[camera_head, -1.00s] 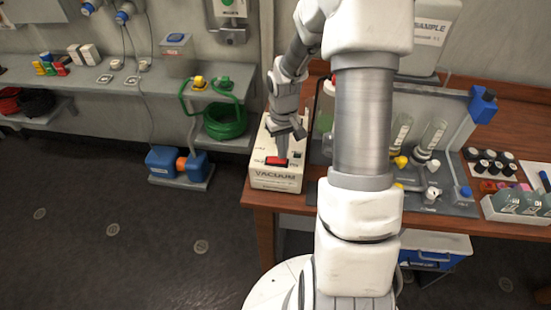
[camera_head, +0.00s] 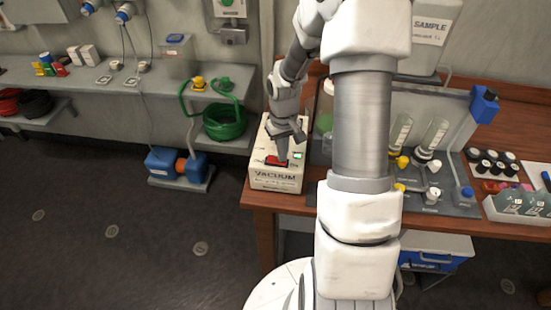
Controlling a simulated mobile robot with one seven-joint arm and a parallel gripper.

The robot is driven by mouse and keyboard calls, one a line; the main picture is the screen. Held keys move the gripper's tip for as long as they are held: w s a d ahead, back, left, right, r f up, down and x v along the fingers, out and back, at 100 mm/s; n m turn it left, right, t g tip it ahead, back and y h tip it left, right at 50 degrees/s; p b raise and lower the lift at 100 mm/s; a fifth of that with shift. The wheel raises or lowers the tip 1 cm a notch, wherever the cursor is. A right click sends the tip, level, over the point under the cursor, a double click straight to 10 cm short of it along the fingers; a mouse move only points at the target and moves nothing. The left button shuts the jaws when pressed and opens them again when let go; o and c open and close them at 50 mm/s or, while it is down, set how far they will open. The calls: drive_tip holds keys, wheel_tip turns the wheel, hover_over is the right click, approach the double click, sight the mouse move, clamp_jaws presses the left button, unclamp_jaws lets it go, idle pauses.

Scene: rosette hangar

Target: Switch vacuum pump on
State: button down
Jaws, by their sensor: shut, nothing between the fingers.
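The vacuum pump (camera_head: 275,181) is a cream box labelled VACUUM at the left end of the wooden bench. A red rocker switch (camera_head: 273,161) sits on its sloped top, and a small green light (camera_head: 298,156) glows to the right of the switch. My gripper (camera_head: 283,157) is shut and empty and points down. Its fingertips are at the right part of the red switch and hide some of it. They appear to touch it, but the exact contact is hard to tell.
The wooden bench (camera_head: 293,202) carries a glassware rack (camera_head: 460,135) to the right of my arm, with dark-capped vials and a white tray beyond. At left, a grey shelf (camera_head: 90,88) holds a green hose coil (camera_head: 224,121). A blue motor unit (camera_head: 178,164) stands below on the floor.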

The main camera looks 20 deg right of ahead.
drive_tip(key=shift+r+p, duration=2.45)
drive_tip(key=shift+r, duration=1.05)
drive_tip(key=s+a+r+t+h+b, duration=0.1)
drive_tip(key=s+a+r, duration=0.2)
drive_tip(key=r, duration=0.4)
drive_tip(key=s+a+r+t+b, duration=0.1)
drive_tip(key=s+a+r, duration=0.2)
drive_tip(key=r, duration=0.5)
drive_tip(key=s+a+r+t+b, duration=0.1)
drive_tip(key=s+a+r, duration=0.2)
drive_tip(key=s, duration=0.3)
drive_tip(key=s+a+r+t+y, duration=0.1)
drive_tip(key=s+a+r+t, duration=0.1)
drive_tip(key=s, duration=0.4)
drive_tip(key=shift+s+a+r+n+t+b, duration=0.3)
drive_tip(key=shift+s+a+r+n+b, duration=0.1)
drive_tip(key=shift+a+r, duration=0.3)
drive_tip(key=shift+d+f, duration=0.1)
drive_tip(key=shift+d, duration=0.05)
